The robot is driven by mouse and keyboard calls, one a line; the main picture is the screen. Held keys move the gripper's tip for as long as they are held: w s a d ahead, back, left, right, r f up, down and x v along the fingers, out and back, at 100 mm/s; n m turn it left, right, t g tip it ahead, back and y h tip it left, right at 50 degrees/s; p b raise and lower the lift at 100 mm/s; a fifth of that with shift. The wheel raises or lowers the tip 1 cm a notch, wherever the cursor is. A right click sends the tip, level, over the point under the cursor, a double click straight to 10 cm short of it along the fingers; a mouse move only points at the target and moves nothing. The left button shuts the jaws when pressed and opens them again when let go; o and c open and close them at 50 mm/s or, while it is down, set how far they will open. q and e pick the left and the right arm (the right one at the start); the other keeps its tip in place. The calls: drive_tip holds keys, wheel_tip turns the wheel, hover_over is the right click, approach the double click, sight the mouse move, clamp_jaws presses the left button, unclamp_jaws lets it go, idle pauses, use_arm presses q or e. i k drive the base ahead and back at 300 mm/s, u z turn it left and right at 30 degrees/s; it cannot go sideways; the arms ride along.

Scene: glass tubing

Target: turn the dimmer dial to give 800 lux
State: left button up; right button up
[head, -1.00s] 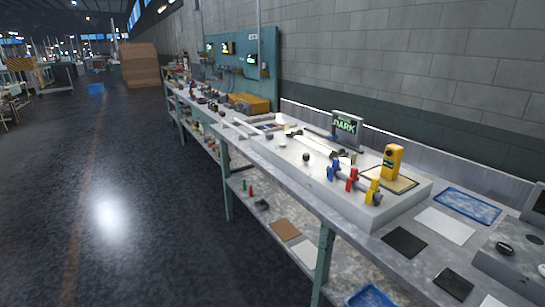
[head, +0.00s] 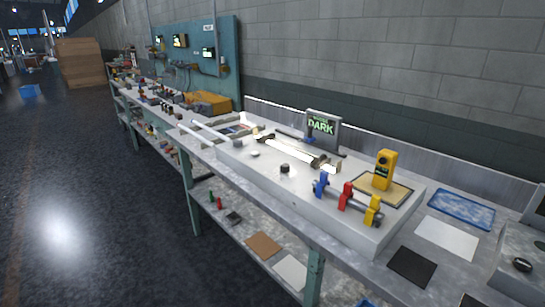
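A white panel (head: 262,186) lies on the workbench and carries the lighting parts. A small dark round knob (head: 285,168), which looks like the dimmer dial, sits near its front edge. Behind it a long tube fixture (head: 290,149) runs across the panel. A grey sign (head: 322,128) at the back reads "DARK" in green. A yellow meter (head: 383,170) stands upright on a tan pad at the right; its reading is too small to make out. Neither of my grippers is in view.
Blue, red and yellow clamps (head: 346,196) stand at the panel's front right. A dark mat (head: 412,266), a white sheet (head: 446,237) and a blue tray (head: 461,209) lie to the right. A lower shelf (head: 240,231) holds small items. The floor (head: 75,200) at left is clear.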

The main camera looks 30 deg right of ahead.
sight(284, 168)
drive_tip(key=z, duration=0.4)
drive_tip(key=i, duration=0.75)
drive_tip(key=z, duration=0.7)
